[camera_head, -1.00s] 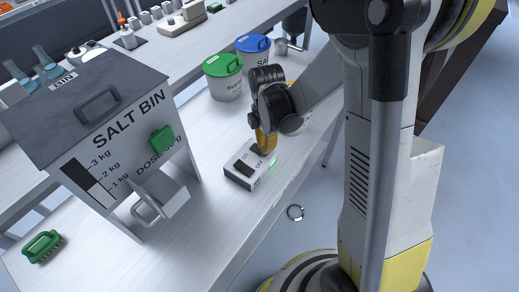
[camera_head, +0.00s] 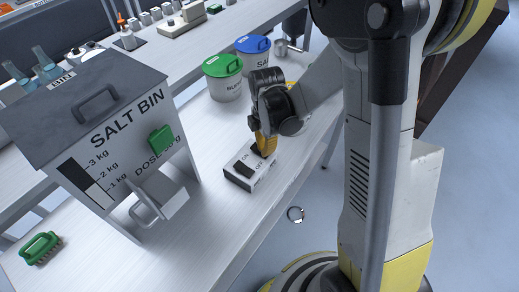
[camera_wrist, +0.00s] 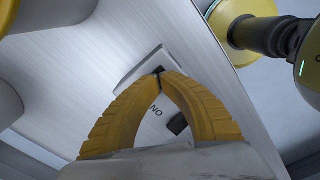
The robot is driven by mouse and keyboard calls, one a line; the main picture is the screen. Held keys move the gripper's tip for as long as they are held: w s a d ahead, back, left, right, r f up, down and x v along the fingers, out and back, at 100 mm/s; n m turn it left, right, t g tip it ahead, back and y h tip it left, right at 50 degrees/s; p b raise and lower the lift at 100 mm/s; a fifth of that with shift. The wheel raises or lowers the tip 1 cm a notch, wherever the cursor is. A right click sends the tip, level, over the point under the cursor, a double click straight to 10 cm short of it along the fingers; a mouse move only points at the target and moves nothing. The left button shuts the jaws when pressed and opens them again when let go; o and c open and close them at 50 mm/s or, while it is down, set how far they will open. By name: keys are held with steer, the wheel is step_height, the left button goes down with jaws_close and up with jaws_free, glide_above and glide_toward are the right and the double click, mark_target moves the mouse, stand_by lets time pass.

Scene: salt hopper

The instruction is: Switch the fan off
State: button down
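The switch box (camera_head: 240,181) is a small light-grey box with ON and OFF lettering, lying on the bench. A dark rocker or button (camera_head: 241,170) shows at its ON end. My gripper (camera_head: 264,152) points down over the OFF end, its yellow fingertips at or very near the box top. In the wrist view, the fingers of my gripper (camera_wrist: 160,76) meet at their tips with nothing between them, over a dark part of the box (camera_wrist: 134,66). The fingers hide part of the box. I cannot tell which object is the fan.
The salt bin (camera_head: 120,128) with its green-handled doser stands left on the white bench (camera_head: 205,225). Green-lidded (camera_head: 226,84) and blue-lidded (camera_head: 256,58) tubs stand behind my gripper. A green brush (camera_head: 41,246) lies at front left. Bench around the box is clear.

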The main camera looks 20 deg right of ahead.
steer(key=shift+r+p, duration=2.15)
steer(key=shift+r, duration=1.2)
steer(key=shift+r, duration=0.15)
steer(key=s+r+m+t+b, duration=0.2)
steer(key=s+r+m+t, duration=0.5)
steer(key=s+r+m, duration=0.5)
steer(key=shift+s+r+m, duration=0.35)
steer(key=shift+r+m, duration=1.2)
steer(key=shift+m, duration=2.05)
